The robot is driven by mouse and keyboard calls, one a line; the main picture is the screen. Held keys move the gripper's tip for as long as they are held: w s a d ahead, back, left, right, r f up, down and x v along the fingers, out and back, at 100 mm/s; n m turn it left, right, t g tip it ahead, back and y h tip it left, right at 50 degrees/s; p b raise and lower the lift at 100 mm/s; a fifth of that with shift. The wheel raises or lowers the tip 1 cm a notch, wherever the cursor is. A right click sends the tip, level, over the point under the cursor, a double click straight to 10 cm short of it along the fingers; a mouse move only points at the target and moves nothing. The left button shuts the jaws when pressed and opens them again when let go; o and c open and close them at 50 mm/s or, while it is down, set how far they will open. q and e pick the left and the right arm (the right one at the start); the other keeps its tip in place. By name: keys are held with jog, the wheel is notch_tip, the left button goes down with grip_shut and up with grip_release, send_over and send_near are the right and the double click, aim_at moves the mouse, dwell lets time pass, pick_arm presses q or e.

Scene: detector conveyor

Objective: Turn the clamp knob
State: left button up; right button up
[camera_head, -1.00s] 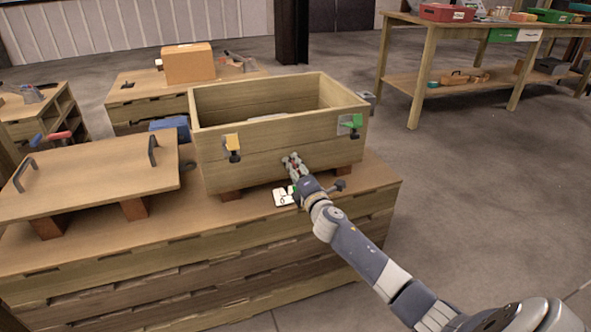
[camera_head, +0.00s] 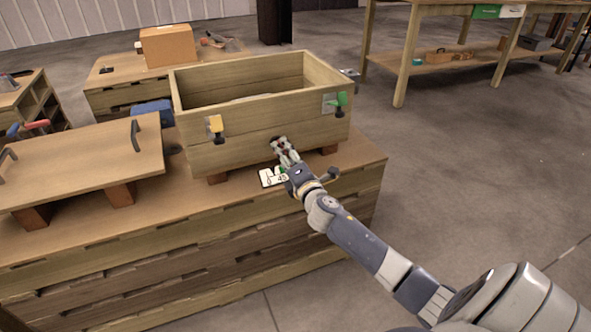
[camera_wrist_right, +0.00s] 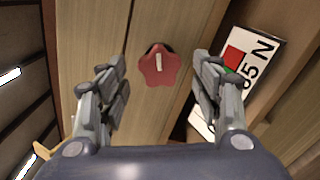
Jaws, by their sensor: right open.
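The clamp knob (camera_wrist_right: 158,68) is a red, star-shaped knob with a white mark on its face, on the wooden front of the crate. My right gripper (camera_wrist_right: 160,78) is open, with one finger on each side of the knob in the wrist view and visible gaps between. Nothing is held. In the head view my right gripper (camera_head: 283,147) is at the lower front wall of the open wooden crate (camera_head: 240,145) and mostly hides the knob. My left gripper is out of view.
A white printed card (camera_head: 268,178) lies just below the gripper. A wooden lid with handles (camera_head: 80,165) rests on blocks at left. Open floor is to the right.

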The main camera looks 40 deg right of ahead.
jog(key=v, duration=0.8)
jog(key=shift+s+a, duration=0.1)
dwell(0.8)
